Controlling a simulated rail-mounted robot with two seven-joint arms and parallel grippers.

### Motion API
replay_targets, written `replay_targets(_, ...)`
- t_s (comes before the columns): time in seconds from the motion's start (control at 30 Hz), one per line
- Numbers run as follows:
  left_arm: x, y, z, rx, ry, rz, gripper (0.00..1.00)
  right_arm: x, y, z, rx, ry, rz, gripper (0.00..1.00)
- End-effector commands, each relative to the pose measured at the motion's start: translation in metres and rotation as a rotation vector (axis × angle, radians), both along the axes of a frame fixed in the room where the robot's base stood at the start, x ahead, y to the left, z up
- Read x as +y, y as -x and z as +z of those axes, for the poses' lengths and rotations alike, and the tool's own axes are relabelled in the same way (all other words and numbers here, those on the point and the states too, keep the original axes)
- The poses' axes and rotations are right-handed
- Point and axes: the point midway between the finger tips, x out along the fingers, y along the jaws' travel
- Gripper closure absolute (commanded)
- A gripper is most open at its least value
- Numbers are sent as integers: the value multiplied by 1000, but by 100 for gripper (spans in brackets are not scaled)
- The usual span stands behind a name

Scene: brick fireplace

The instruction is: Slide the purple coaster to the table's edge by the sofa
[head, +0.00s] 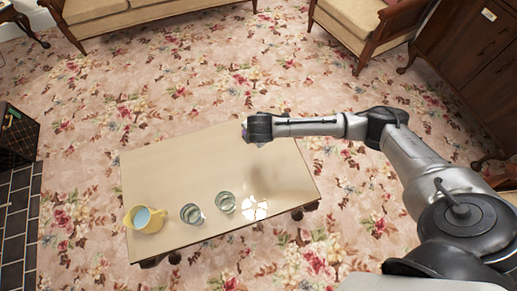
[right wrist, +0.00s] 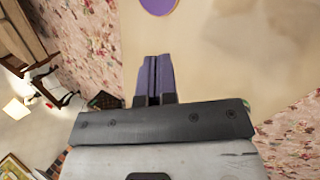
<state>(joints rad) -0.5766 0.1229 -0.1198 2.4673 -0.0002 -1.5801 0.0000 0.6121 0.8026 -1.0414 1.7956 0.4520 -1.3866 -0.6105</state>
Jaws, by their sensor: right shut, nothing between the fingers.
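The purple coaster (right wrist: 158,5) lies flat on the table at the top edge of the right wrist view, partly cut off, with a thin gold rim. I cannot make it out in the head view, where my right gripper may cover it. My right gripper (head: 247,129) is over the table's far edge. Its fingers (right wrist: 154,78) are shut and empty, pointing toward the coaster with a gap between. The cream table (head: 170,165) stands mid-floor, and the sofa (head: 95,10) is beyond it at the top left. My left gripper is not in view.
A yellow pitcher (head: 135,222) and two glasses, one (head: 192,215) left and one (head: 226,203) right, stand near the table's front edge. The table's middle is clear. An armchair (head: 350,25) is at the upper right, and a dark cabinet (head: 470,55) beside it.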

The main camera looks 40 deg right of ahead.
Motion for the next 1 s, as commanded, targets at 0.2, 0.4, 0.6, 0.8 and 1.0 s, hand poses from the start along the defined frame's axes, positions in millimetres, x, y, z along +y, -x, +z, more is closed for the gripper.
replay_targets(0.2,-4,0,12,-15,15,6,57,-19,22,-60,275,111,477,100)
replay_targets(0.4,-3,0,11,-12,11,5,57,-12,21,-68,325,164,915,100)
replay_targets(0.6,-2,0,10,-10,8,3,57,-5,18,-67,318,262,1242,100)
replay_targets(0.8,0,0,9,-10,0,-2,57,-4,18,-68,326,322,1393,100)
replay_targets(1.0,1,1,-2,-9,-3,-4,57,-5,14,-87,330,333,1423,100)
